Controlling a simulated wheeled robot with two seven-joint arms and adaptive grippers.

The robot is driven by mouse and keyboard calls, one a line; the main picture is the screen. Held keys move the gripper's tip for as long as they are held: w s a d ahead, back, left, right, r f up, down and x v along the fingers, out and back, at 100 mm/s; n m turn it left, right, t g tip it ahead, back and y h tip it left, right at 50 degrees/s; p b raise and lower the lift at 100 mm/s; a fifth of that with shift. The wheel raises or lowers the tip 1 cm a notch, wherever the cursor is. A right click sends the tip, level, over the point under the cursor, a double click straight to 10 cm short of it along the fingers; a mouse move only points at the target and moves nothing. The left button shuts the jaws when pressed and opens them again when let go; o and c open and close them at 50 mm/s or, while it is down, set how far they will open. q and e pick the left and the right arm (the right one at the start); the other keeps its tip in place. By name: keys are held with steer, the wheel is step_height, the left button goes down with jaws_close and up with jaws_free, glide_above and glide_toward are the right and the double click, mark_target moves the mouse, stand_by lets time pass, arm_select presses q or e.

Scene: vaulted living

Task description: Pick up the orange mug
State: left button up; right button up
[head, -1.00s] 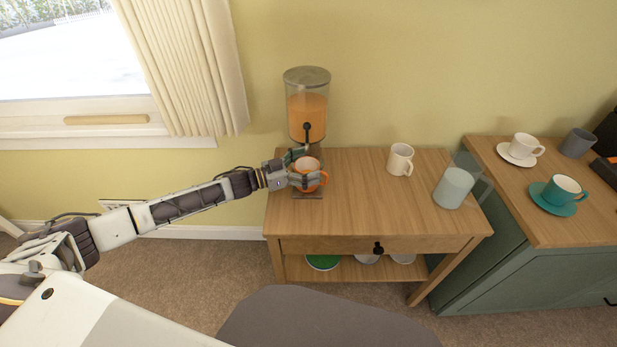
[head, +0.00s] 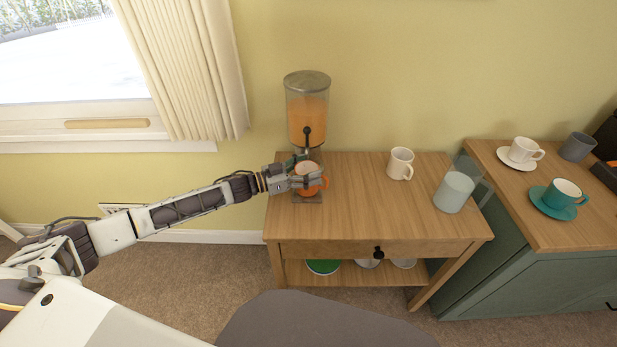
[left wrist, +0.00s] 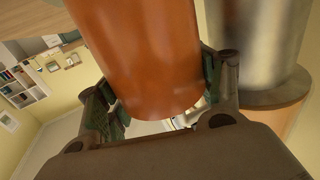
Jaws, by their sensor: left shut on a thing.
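The orange mug (head: 309,187) is at the left end of the wooden side table, just in front of the juice dispenser (head: 307,108). My left gripper (head: 305,180) reaches in from the left and is shut on the mug's body, with the handle to the right. In the left wrist view the orange mug (left wrist: 150,60) fills the space between the two fingers (left wrist: 160,100). I cannot tell whether its bottom is clear of the dispenser's base. My right gripper is not in view.
A green cabinet to the right carries a white cup (head: 525,149), a teal cup (head: 564,192) and a grey mug (head: 577,145). The table's middle is clear.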

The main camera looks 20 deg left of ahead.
arm_select(q)
steer(key=shift+r, duration=0.45)
steer(key=shift+s+a+f, duration=0.1)
steer(key=shift+s+a, duration=0.15)
steer(key=shift+a, duration=0.15)
steer(key=v, duration=0.3)
steer(key=shift+s+a, duration=0.25)
steer(key=shift+a, duration=0.05)
steer(key=p+v, duration=0.1)
steer(key=v, duration=1.2)
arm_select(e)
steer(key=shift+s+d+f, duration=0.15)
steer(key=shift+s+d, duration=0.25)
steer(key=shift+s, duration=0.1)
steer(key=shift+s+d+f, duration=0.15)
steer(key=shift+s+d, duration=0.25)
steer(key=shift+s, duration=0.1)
arm_select(q)
steer(key=shift+s+a, duration=0.1)
